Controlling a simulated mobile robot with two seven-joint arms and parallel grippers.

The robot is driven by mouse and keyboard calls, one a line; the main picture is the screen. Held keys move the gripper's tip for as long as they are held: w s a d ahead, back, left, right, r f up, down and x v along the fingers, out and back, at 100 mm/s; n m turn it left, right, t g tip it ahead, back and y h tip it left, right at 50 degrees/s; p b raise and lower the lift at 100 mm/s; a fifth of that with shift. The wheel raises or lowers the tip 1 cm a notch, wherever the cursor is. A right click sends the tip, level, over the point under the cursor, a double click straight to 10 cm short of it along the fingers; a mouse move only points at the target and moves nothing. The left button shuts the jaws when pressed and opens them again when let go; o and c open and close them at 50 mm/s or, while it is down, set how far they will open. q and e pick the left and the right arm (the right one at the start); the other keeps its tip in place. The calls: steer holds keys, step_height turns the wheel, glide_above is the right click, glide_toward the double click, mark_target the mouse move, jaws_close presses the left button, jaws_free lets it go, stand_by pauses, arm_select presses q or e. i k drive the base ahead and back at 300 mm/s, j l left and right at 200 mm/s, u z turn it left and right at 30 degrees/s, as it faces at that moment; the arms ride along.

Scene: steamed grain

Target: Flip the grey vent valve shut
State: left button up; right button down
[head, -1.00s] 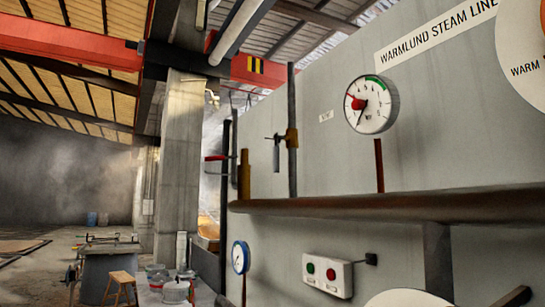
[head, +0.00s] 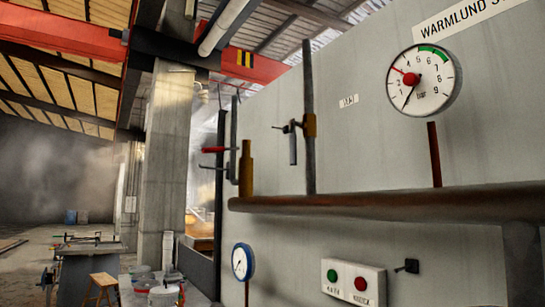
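A small valve with a brass body (head: 310,125) sits on a dark upright pipe (head: 308,165) against the grey panel. Its grey lever (head: 293,149) hangs down just left of the body; I take this to be the vent valve. A small white label (head: 348,101) is on the panel to its right, too small to read surely. Neither of my grippers is in view.
A thick brown horizontal pipe (head: 390,203) juts out below the valve. A red lever (head: 214,149) and brass cylinder (head: 246,170) stand to the left. A pressure gauge (head: 430,95), blue gauge (head: 242,262) and button box (head: 352,282) are nearby. Left floor has a stool (head: 102,284).

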mark_target(293, 137)
steer(key=i+j, duration=0.35)
steer(key=i+j+z, duration=0.1)
steer(key=i+j, duration=0.3)
steer(key=j, duration=0.15)
steer(key=i+j, duration=0.35)
steer(key=i+j+z, duration=0.1)
steer(key=i+j, duration=0.25)
steer(key=j, duration=0.2)
steer(key=i+j, duration=0.3)
steer(key=j, duration=0.2)
steer(key=i+j+z, duration=0.1)
steer(key=i+j, duration=0.25)
steer(key=j, duration=0.15)
